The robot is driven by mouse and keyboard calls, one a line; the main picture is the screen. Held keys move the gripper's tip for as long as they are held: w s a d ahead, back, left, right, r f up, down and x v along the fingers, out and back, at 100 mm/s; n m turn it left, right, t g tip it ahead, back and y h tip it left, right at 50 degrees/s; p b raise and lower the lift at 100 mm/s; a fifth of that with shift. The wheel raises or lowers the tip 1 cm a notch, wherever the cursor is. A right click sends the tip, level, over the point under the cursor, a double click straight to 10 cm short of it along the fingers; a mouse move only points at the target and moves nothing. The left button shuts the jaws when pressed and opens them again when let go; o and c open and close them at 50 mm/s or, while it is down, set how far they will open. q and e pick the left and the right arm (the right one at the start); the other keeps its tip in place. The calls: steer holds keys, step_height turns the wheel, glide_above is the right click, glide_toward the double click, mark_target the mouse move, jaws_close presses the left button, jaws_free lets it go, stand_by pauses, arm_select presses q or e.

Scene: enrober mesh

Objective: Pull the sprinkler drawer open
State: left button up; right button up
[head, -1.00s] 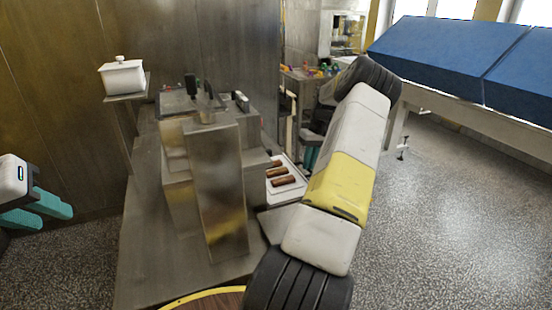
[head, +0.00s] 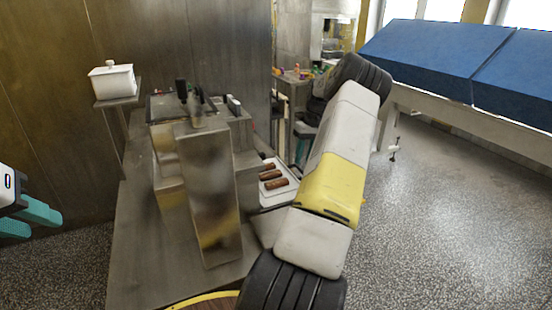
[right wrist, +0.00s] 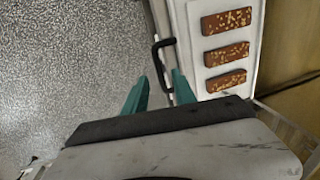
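A black bar handle (right wrist: 155,62) shows in the right wrist view, on the metal edge beside a white tray. I take it for the sprinkler drawer's handle; the drawer itself cannot be made out. My right gripper (right wrist: 160,78) is open, with its teal fingers apart on either side of the handle's near end. Whether they touch it I cannot tell. In the head view my right arm hides most of this gripper. My left gripper (head: 46,222) is at the far left of the head view, open and empty, away from the bench.
The white tray (head: 284,198) holds three nut-topped brown bars. A steel machine (head: 210,200) stands on the metal bench (head: 130,265). A lidded white pot (head: 112,80) sits on a small stand at the left. A blue-topped conveyor (head: 430,55) is at the right. Speckled floor is clear at right.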

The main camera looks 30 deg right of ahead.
steer(key=shift+d+r, duration=0.2)
steer(key=shift+r, duration=0.85)
steer(key=shift+d+r, duration=0.15)
steer(key=shift+r, duration=0.9)
steer(key=shift+s, duration=0.1)
